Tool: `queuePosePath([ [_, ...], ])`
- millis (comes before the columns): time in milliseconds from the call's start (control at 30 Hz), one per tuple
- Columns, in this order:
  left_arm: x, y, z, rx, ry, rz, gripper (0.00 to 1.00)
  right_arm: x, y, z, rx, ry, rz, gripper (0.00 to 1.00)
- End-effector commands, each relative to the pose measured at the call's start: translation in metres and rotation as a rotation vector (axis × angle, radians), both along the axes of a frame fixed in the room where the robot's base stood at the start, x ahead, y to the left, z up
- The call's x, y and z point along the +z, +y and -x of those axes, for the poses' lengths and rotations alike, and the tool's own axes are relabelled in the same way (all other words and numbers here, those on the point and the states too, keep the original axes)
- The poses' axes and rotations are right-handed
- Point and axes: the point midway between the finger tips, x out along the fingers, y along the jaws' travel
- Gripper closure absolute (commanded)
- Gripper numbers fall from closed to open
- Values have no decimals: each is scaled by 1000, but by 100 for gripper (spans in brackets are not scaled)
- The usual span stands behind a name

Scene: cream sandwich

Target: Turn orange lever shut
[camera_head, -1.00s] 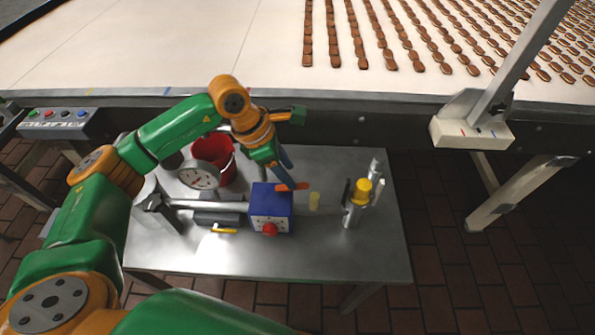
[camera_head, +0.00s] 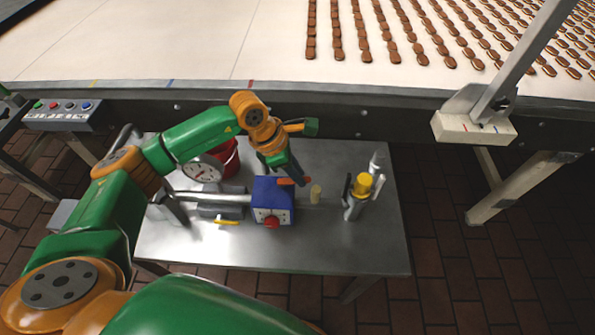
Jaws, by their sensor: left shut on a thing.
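The orange lever (camera_head: 288,181) shows as a short orange bar at the top right of a blue box (camera_head: 272,201), which has a red knob (camera_head: 271,222) on its front. My left gripper (camera_head: 296,179) reaches down from behind and is shut on the orange lever. Its fingers hide part of the lever. My right gripper is not in the picture.
A conveyor (camera_head: 230,45) with biscuits runs behind.

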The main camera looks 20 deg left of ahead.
Motion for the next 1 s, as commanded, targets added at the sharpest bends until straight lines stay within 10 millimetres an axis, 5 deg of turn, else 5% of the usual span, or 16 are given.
queuePosePath([
  [467,-1,1,-3,76,-2,1,100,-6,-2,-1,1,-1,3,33],
  [1000,-4,13,-16,545,-5,4,100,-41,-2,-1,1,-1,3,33],
])
